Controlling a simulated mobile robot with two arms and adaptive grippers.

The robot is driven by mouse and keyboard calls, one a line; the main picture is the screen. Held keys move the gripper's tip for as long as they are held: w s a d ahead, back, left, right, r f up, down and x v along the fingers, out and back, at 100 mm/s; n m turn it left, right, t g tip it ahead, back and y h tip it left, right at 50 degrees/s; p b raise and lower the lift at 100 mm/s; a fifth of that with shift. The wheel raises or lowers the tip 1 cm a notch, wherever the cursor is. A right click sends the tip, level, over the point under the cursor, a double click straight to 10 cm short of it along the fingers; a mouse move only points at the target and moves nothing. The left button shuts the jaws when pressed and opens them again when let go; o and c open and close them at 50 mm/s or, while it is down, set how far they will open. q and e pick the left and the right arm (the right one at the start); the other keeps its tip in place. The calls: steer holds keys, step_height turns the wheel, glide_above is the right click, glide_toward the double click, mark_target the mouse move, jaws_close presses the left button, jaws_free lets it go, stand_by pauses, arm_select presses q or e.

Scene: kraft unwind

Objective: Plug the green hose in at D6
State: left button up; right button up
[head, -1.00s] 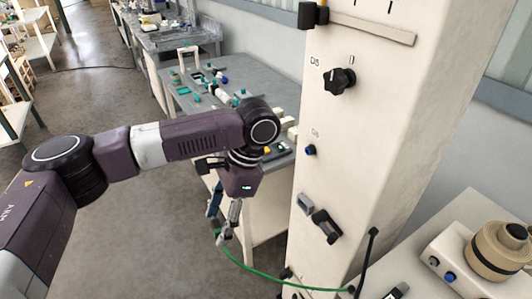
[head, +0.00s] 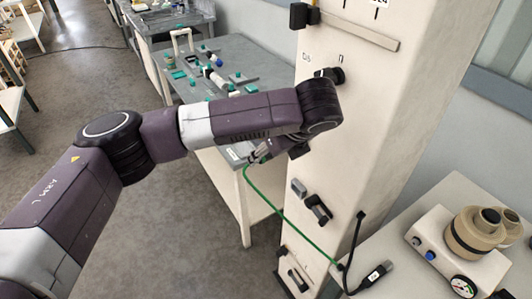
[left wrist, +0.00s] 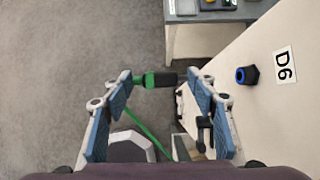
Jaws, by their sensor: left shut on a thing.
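My left gripper (head: 258,154) is shut on the plug end of the green hose (head: 287,222), beside the cream column (head: 375,130). In the left wrist view the green and black plug (left wrist: 155,80) lies crosswise between the blue finger pads of my left gripper (left wrist: 160,84), its black end pointing right. The D6 port (left wrist: 247,74), a dark fitting with a blue ring, is to the right of the plug and apart from it, beside the D6 label (left wrist: 285,66). In the head view my arm hides the port. My right gripper is out of view.
A black knob (head: 331,75) and dark latches (head: 319,210) stick out of the column. A grey workbench (head: 245,50) with small parts stands behind. At right, a table holds a beige device (head: 467,240) and a black cable connector (head: 376,273).

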arm_select(q)
steer(key=shift+w+d+f+b, duration=0.1)
steer(key=shift+w+d+b, duration=0.35)
steer(key=shift+d, duration=0.3)
steer(key=w+d, duration=0.2)
steer(key=d, duration=0.1)
steer(key=shift+w+d, duration=0.1)
steer(key=shift+w, duration=0.05)
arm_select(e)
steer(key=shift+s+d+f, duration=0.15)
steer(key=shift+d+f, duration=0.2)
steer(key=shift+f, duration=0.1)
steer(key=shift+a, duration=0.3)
arm_select(q)
steer(key=shift+w+d+r+p, duration=0.1)
steer(key=shift+r+p, duration=0.25)
steer(key=shift+p, duration=0.35)
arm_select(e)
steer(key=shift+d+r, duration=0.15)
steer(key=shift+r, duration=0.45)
arm_select(q)
steer(key=shift+d+f, duration=0.1)
steer(key=shift+f, duration=0.05)
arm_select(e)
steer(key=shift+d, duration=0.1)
